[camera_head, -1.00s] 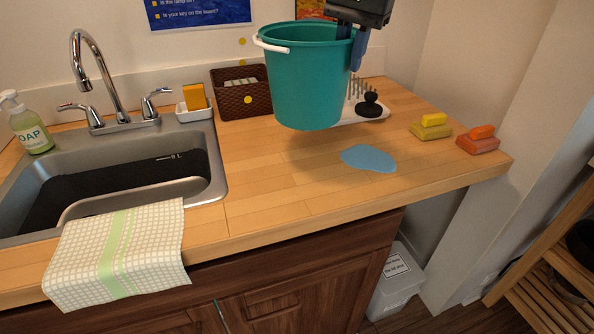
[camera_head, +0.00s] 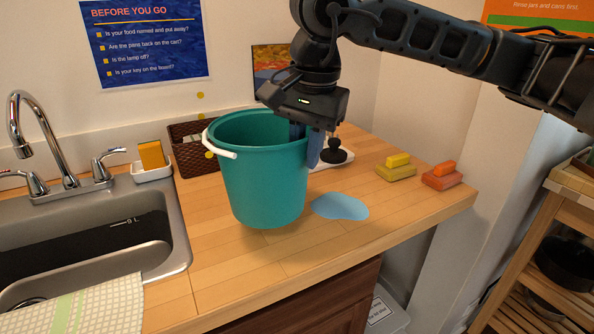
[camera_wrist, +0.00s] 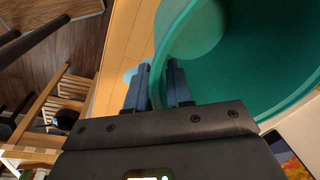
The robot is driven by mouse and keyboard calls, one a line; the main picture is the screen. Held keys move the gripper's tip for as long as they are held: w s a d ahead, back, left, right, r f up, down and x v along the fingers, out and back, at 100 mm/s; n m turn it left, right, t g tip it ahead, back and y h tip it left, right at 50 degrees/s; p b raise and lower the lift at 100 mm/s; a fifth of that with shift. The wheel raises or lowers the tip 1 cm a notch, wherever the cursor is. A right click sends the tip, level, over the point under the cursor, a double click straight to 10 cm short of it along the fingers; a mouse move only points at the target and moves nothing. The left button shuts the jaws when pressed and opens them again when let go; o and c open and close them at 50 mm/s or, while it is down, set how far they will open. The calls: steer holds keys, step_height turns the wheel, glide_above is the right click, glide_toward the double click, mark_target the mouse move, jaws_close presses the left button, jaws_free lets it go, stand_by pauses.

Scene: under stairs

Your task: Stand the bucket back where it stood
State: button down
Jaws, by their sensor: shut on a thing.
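The teal bucket (camera_head: 262,180) is upright at the wooden counter, right of the sink, with its white handle grip hanging on the left side. My gripper (camera_head: 308,148) is shut on the right side of its rim, one finger inside and one outside. In the wrist view the bucket's wall (camera_wrist: 166,50) passes between the two fingers (camera_wrist: 157,82). A flat light-blue puddle-like patch (camera_head: 340,206) lies just right of the bucket's base. I cannot tell whether the base touches the counter or is slightly above it.
The sink (camera_head: 165,235) is at left. A brown basket (camera_head: 190,160) and a white tray with a black-knobbed object (camera_head: 334,152) stand behind the bucket. Yellow (camera_head: 396,170) and orange (camera_head: 441,178) blocks lie near the counter's right end. A wooden shelf (camera_head: 540,230) stands at right.

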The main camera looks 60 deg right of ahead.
mark_target(298, 174)
steer(key=shift+w+a+f, duration=0.4)
steer(key=shift+w+a, duration=0.05)
steer(key=shift+f+p, duration=0.45)
steer(key=shift+f, duration=1.65)
steer(key=c, duration=1)
jaws_free()
steer(key=shift+r, duration=0.25)
steer(key=r, duration=0.4)
steer(key=s+r, duration=0.1)
steer(key=r, duration=0.6)
steer(key=shift+s+a+r+b, duration=0.3)
steer(key=shift+a+r+b, duration=0.05)
steer(key=shift+a+b, duration=0.05)
